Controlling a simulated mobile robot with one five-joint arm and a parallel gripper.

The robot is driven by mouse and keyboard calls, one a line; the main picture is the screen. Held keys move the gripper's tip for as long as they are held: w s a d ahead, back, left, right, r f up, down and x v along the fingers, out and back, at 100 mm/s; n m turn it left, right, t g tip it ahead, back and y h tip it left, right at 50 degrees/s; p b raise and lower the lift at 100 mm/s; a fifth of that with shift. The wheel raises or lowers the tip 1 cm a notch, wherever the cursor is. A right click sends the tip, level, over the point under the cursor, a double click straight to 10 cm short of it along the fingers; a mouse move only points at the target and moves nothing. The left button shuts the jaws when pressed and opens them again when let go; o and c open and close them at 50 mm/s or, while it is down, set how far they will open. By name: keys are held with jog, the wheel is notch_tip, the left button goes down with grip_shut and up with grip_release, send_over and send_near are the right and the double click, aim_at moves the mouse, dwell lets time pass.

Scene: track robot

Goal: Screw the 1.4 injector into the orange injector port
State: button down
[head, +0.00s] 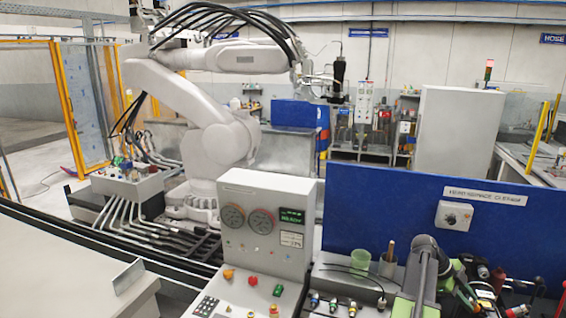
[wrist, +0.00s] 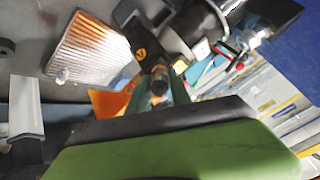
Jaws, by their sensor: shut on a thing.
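In the wrist view, my gripper (wrist: 158,92) has narrow green fingers shut on a small dark-tipped cylindrical piece (wrist: 159,80), which I take to be the injector. Its label cannot be read. Just beyond it is a dark round fitting with an orange mark (wrist: 141,54), perhaps the orange port. I cannot tell whether the held piece touches it. An orange patch (wrist: 108,103) shows to the left of the fingers. In the head view, my arm stands at the right over the bench and hides much of the work area.
Several small fittings with coloured rings (head: 333,304) lie on the bench, with a green cup (head: 360,260) behind them. A blue panel (head: 400,205) stands behind the bench. A grey control console (head: 265,225) is to the left. A ribbed metal plate (wrist: 90,48) shows in the wrist view.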

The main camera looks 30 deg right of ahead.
jog(key=m, duration=0.5)
jog(key=shift+m, duration=0.4)
jog(key=m, duration=0.5)
jog(key=shift+m, duration=0.3)
jog(key=c, duration=1.1)
grip_release()
jog(key=shift+c, duration=0.9)
jog(key=shift+w+r, duration=0.1)
